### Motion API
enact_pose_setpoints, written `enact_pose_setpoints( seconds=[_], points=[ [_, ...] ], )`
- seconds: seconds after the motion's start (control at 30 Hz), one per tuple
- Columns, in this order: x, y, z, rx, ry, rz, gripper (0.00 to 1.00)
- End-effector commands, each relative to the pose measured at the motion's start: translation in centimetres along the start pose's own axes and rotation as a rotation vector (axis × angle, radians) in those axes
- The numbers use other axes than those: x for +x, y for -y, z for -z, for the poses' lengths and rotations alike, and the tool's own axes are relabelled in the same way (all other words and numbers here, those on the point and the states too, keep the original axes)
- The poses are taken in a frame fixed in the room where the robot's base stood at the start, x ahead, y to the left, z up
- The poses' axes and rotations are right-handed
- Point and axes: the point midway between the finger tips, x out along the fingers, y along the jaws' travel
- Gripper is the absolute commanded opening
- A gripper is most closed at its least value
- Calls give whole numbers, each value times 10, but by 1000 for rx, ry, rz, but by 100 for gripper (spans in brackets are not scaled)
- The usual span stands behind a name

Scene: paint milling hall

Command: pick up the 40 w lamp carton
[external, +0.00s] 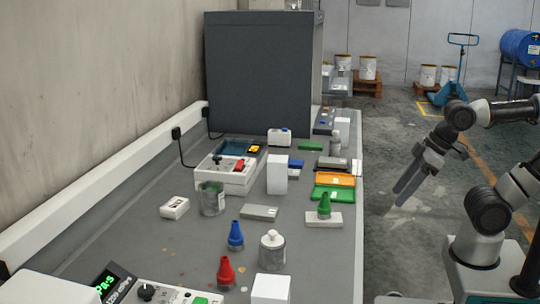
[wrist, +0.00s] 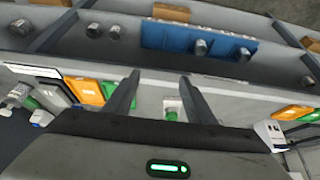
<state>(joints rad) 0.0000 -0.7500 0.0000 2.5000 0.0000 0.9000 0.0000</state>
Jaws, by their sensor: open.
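Plain white upright cartons stand on the grey bench (external: 202,248): one mid-bench (external: 277,174), one at the front edge (external: 271,290), and one farther back on the right (external: 343,131). No lettering is readable, so I cannot tell which, if any, is the 40 W lamp carton. My gripper (external: 398,198) is open and empty, off the right side of the bench, pointing down and left. In the wrist view its two fingers (wrist: 159,78) are spread with nothing held between them.
A red bottle (external: 225,271), a blue bottle (external: 235,236) and a green-topped bottle (external: 324,206) stand on the bench. Orange (external: 334,180) and green trays lie near its right edge. A dark cabinet (external: 260,75) stands at the back. The floor right of the bench is open.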

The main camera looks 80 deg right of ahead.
Motion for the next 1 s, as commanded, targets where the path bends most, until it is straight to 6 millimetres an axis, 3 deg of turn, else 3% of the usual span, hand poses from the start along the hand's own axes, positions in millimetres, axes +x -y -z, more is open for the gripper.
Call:
enact_pose_setpoints(
  seconds=[0.4,0.53,0.8,0.93,1.0],
  points=[
    [0,0,0,0,0,0,50],
    [0,0,0,0,0,0,69],
    [0,0,0,0,0,0,70],
    [-12,-2,22,-5,9,-4,70],
    [-23,-5,50,-13,19,-8,70]
  ],
)
